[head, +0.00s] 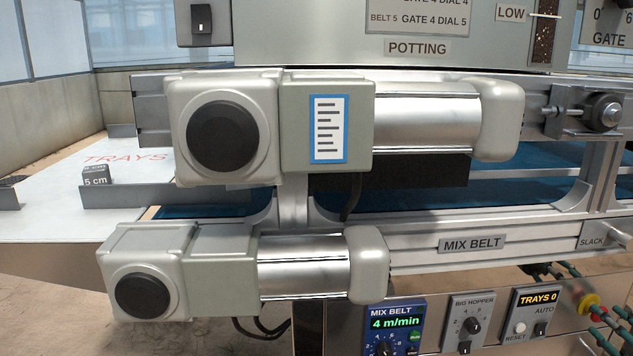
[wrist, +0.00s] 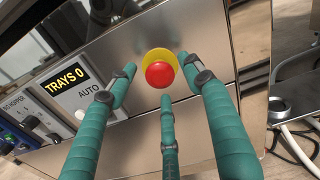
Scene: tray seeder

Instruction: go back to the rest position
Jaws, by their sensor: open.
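My gripper (wrist: 160,79) has teal, jointed fingers that show spread apart in the wrist view, with nothing between them. The red button (wrist: 159,75) on its yellow base (wrist: 157,60) shows beyond the fingertips on the steel panel. I cannot tell how wide the gap between fingertips and button is. In the head view the gripper (head: 598,312) is at the lower right edge, partly cut off by the frame, with the red button (head: 587,299) among its fingers.
The TRAYS counter (head: 535,302), reading 0, sits left of the button, beside the BIG HOPPER panel (head: 471,325) and MIX BELT display (head: 396,325). Two motor housings (head: 327,130) (head: 222,275) jut out at left. A white pipe and cable (wrist: 300,112) show at right in the wrist view.

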